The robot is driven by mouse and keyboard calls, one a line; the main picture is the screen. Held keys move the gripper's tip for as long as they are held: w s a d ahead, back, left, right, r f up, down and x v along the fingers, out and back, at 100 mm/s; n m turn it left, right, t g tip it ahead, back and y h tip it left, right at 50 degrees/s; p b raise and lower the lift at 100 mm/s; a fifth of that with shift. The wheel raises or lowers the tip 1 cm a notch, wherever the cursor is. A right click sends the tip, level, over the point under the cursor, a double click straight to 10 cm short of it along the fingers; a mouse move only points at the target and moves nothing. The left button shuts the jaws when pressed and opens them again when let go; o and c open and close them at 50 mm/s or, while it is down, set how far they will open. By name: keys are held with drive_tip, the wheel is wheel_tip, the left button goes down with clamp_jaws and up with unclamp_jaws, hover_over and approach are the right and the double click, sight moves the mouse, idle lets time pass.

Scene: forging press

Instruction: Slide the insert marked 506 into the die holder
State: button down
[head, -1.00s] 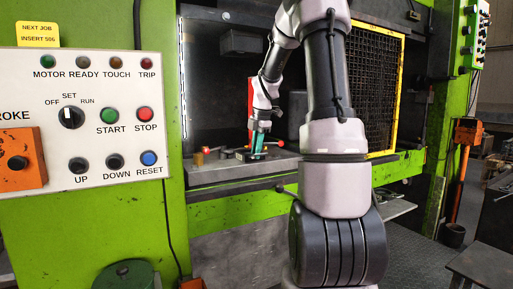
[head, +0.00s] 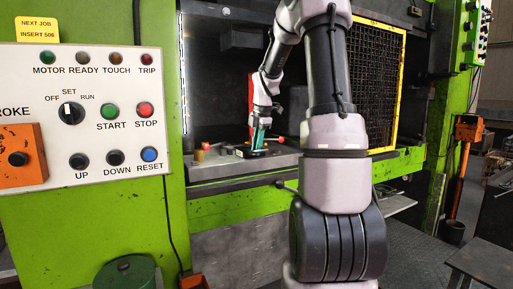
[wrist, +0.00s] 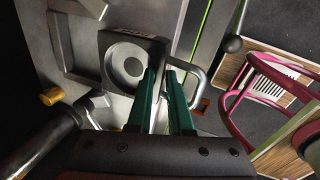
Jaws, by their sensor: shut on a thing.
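The insert is a dark, squarish block (wrist: 109,53) with a round grey boss and a silver loop handle (wrist: 201,80) on its right side in the wrist view. A marking on its upper edge is too small to read. My gripper (wrist: 162,76) has two teal fingers closed at the insert's handle side; they hide part of the block and handle. In the head view my gripper (head: 258,146) points down at the dark block on the press bed. The pale metal with raised ledges (wrist: 64,45) left of the insert looks like the die holder; how far they engage is unclear.
The press bed (head: 225,170) carries a small brass-coloured piece (head: 199,155) left of my gripper. A yellow-framed mesh guard (head: 396,95) stands to the right. The control panel (head: 90,170) is at the left. A pink-red frame (wrist: 235,110) shows right of the handle.

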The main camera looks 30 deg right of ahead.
drive_tip(key=shift+f, duration=0.1)
idle(0.6)
drive_tip(key=c, duration=0.8)
unclamp_jaws()
